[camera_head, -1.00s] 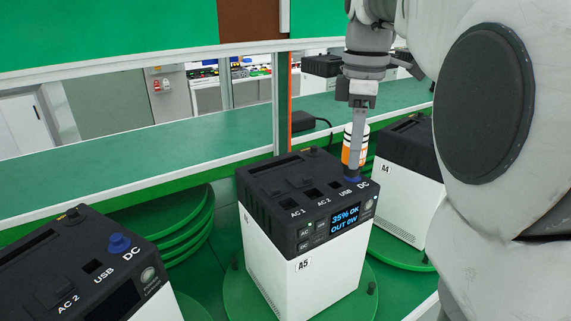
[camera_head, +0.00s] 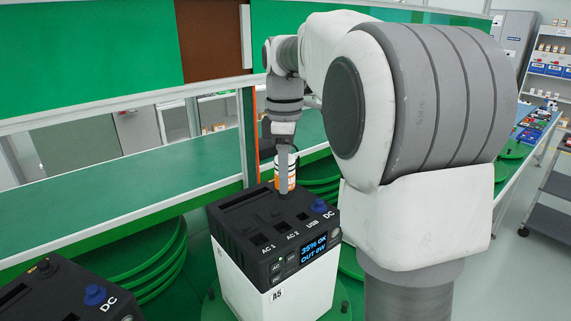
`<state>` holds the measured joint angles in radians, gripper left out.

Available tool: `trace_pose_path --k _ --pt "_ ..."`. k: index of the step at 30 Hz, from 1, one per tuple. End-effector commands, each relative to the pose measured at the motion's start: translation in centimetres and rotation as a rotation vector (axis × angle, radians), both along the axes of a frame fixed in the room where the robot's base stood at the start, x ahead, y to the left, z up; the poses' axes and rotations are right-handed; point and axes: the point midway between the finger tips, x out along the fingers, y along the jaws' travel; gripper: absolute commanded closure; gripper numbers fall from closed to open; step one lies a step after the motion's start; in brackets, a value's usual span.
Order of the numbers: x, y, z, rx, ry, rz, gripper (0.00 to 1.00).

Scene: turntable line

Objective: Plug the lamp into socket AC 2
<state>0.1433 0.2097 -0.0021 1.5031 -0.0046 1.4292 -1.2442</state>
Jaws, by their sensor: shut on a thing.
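The power unit A5 (camera_head: 262,283) is a white box with a black top, and its screen reads "35% OK, OUT 0W". Socket AC 2 (camera_head: 281,226) is a dark opening on that top, between AC 1 (camera_head: 258,240) and USB (camera_head: 303,215). My gripper (camera_head: 284,190) points down over the top, behind AC 2 in the picture. It is shut on an orange and white cylinder (camera_head: 292,174), which appears to be the lamp. The finger hides part of it. The lamp's lower end is hidden, so I cannot tell whether it touches the unit.
A blue DC socket (camera_head: 320,205) is on the unit's right corner. Another black-topped unit (camera_head: 70,295) stands at lower left. A green shelf with a white edge (camera_head: 130,224) and a post (camera_head: 247,135) are behind. My arm covers the right middle.

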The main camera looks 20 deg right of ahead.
Motion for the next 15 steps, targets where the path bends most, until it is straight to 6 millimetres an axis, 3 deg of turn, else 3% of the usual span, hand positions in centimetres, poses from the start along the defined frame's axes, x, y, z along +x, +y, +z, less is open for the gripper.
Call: trace_pose_path --k 8,15 --pt "0.6 0.4 -0.9 0.004 -0.002 0.0 1.0" --pt "0.6 0.4 -2.8 0.004 -0.002 0.0 1.0"
